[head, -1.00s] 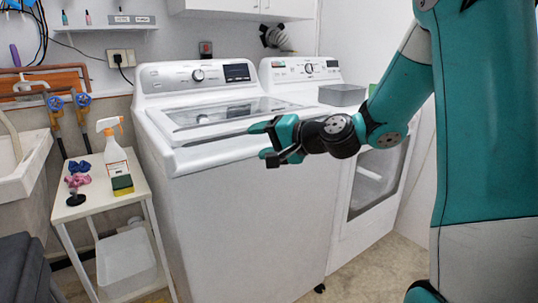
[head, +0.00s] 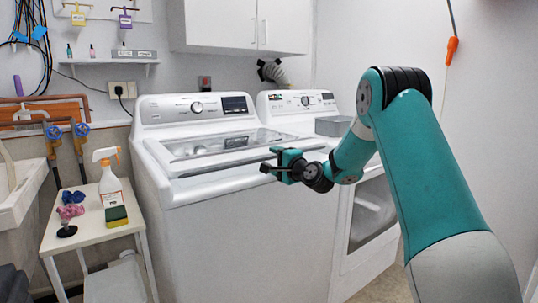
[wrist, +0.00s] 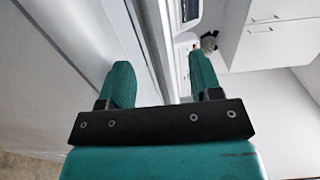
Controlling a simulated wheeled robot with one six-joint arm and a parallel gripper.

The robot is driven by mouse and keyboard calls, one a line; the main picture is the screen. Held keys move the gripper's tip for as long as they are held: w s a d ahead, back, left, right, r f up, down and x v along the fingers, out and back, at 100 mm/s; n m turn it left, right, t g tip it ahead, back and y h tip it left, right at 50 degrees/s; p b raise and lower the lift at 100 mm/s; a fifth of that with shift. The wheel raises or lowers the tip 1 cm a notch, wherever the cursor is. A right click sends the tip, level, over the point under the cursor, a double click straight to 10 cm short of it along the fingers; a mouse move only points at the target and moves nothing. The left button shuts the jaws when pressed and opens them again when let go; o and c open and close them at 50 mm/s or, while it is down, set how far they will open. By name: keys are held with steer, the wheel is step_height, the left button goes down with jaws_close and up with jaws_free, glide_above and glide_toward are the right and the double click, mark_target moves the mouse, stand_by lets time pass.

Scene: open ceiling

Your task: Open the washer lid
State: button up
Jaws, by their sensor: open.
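The white washer (head: 250,235) stands in the middle of the head view. Its lid (head: 187,181), with a large glass panel, lies flat and closed on top. My gripper (head: 268,162) is at the right part of the lid's front edge, pointing left in the head view. It is open and empty. In the wrist view, the two teal fingers (wrist: 161,80) are spread, with a pale edge of the washer running between them. I cannot tell whether a finger touches the lid.
A dryer (head: 365,235) stands right of the washer, with a grey bin (head: 334,126) on top. A white side table (head: 95,233) at left holds a spray bottle (head: 110,182), a sponge (head: 116,216) and small items. Wall cabinets (head: 240,25) hang above.

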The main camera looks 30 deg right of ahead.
mark_target(267, 156)
steer(key=shift+w, duration=1.95)
